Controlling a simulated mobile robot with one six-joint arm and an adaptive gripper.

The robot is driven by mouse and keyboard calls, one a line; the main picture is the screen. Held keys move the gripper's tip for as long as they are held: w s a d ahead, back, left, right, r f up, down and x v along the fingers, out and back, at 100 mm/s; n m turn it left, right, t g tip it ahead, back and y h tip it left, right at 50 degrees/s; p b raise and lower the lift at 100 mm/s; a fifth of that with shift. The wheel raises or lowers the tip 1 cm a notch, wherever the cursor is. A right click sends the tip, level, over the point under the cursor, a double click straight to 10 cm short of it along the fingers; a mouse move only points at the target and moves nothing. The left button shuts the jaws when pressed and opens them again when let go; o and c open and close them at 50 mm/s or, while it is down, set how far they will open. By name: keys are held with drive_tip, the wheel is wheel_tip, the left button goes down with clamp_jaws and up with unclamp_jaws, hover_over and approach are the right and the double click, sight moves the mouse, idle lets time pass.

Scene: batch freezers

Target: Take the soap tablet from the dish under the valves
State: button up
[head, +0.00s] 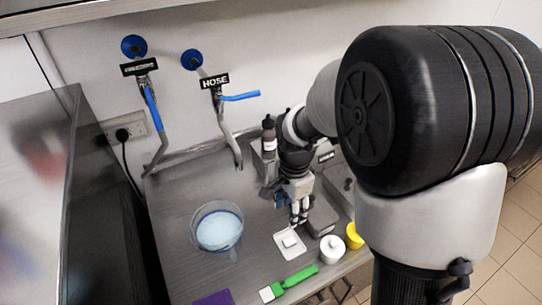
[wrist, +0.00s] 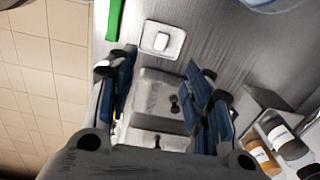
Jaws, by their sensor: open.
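The soap tablet (head: 289,241) is a small white block lying on a flat white square dish (head: 296,253) on the steel counter. Two wall valves with blue handles, the left one (head: 150,105) and the HOSE one (head: 240,97), are above and behind it. My gripper (head: 299,215) is open and empty, pointing down just behind the dish. In the wrist view, my gripper (wrist: 158,62) has its fingers spread, and the soap tablet (wrist: 162,41) on its dish (wrist: 147,33) lies just beyond the fingertips, not between them.
A clear tub (head: 218,230) with pale contents stands left of the dish. A green-handled brush (head: 295,281) lies in front. A white round container (head: 332,249) and a yellow one (head: 354,236) stand right. A dark bottle (head: 269,135) is behind my gripper. Counter is bare left of the tub.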

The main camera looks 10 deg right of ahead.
drive_tip(key=f+m, duration=0.1)
drive_tip(key=f, duration=0.1)
drive_tip(key=b, duration=0.3)
hover_over(288, 241)
drive_tip(key=f, duration=0.7)
drive_tip(key=s+f, duration=0.1)
drive_tip(key=f, duration=0.3)
drive_tip(key=shift+a+f, duration=0.3)
drive_tip(key=shift+a, duration=0.1)
drive_tip(key=shift+w+d+f+b, duration=0.1)
drive_tip(key=shift+w+f+b, duration=0.1)
drive_tip(key=shift+f, duration=0.7)
drive_tip(key=shift+w+d+f+b, duration=0.1)
drive_tip(key=shift+d+f+b, duration=0.1)
drive_tip(key=shift+f, duration=0.75)
drive_tip(key=shift+w+d+f+b, duration=0.1)
drive_tip(key=shift+w+f+b, duration=0.1)
drive_tip(key=shift+f, duration=0.7)
drive_tip(key=shift+c, duration=0.4)
drive_tip(key=c, duration=0.9)
drive_tip(key=shift+r, duration=0.15)
